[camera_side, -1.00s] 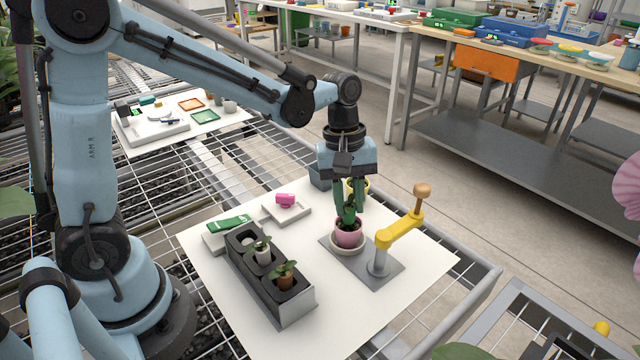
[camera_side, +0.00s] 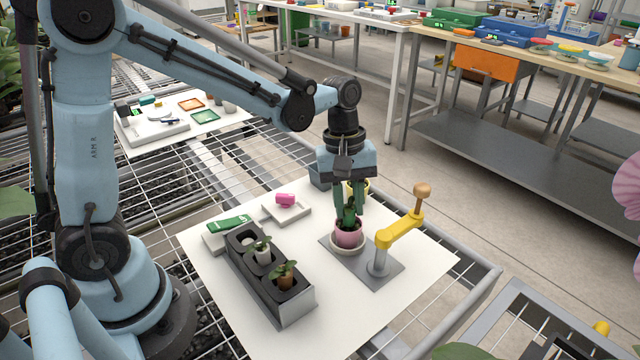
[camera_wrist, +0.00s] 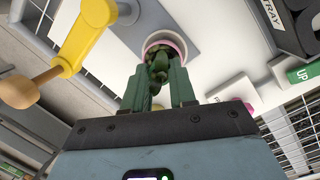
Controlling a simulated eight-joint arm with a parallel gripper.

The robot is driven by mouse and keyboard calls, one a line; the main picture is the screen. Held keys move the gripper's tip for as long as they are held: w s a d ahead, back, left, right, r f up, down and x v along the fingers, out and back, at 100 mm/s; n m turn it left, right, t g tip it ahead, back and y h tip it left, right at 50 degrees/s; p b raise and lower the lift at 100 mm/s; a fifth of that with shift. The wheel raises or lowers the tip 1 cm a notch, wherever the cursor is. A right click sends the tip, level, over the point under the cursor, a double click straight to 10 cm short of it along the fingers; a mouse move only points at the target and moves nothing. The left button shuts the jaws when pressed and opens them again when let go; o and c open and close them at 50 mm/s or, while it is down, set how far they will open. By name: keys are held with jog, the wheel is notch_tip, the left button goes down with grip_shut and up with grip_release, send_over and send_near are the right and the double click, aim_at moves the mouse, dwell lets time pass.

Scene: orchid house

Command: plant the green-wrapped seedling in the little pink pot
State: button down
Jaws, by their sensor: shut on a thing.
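The little pink pot (camera_side: 348,236) stands on a round pale saucer (camera_side: 347,249) on a grey plate at the right of the white sheet. In the wrist view its pink rim (camera_wrist: 163,37) shows beyond the fingertips. My gripper (camera_side: 348,212) points down right over the pot, its green fingers shut on the seedling. The seedling's leaves (camera_side: 349,205) show between the fingers in the side view, and its dark green leaves (camera_wrist: 159,62) also show in the wrist view. Its lower end is at or inside the pot's mouth; the wrap and exact depth are hidden.
A yellow crank arm with a wooden knob (camera_side: 422,191) stands close to the pot's right. A dark rack (camera_side: 272,275) with two other seedlings and an empty hole lies left. Trays with a green packet (camera_side: 230,224) and a pink item (camera_side: 285,200) sit behind. A yellow-rimmed pot stands behind my gripper.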

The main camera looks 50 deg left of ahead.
jog(key=shift+f, duration=0.35)
dwell(0.4)
jog(key=c, duration=0.5)
grip_release()
jog(key=shift+r, duration=3.5)
